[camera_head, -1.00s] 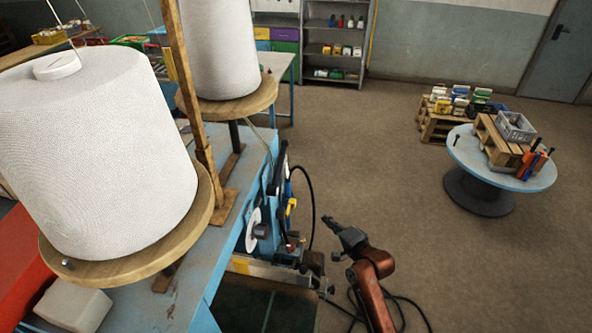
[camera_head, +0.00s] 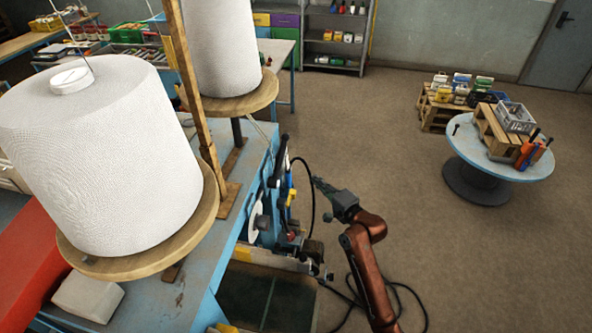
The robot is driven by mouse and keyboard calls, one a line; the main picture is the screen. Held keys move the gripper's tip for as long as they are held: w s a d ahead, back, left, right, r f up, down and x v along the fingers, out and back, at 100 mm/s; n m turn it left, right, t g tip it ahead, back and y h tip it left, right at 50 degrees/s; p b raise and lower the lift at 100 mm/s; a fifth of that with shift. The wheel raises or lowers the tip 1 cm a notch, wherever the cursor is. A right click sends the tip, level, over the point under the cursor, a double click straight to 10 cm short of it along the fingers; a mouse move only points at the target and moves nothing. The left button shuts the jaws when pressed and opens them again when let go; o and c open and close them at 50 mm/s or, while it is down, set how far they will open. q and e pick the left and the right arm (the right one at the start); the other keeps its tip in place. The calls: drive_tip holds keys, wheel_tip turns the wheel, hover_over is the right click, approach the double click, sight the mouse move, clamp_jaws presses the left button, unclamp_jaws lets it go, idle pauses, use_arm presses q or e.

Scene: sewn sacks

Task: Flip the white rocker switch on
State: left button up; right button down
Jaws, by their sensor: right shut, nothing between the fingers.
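My right gripper (camera_head: 317,181) is at the end of the reddish-brown arm coming up from the bottom. It is shut and empty, pointing up and left, in the air to the right of the blue machine (camera_head: 265,205). A black cable on the machine's side loops close to its fingertips. Small knobs and a yellow part show on that side of the machine. I cannot make out a white rocker switch; it may be hidden or too small to tell. My left gripper is not in view.
Two large white thread cones, a near one (camera_head: 105,160) and a far one (camera_head: 218,45), stand on wooden discs and block the left side. A wooden post (camera_head: 195,90) rises between them. A round table (camera_head: 465,150) stands far right. Cables lie on the otherwise open floor.

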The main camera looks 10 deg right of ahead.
sight(288, 162)
drive_tip(key=w+a+f+p, duration=0.1)
drive_tip(key=w+a+p, duration=0.1)
drive_tip(key=w+a, duration=0.4)
drive_tip(key=shift+w+p, duration=0.4)
drive_tip(key=shift+w, duration=0.35)
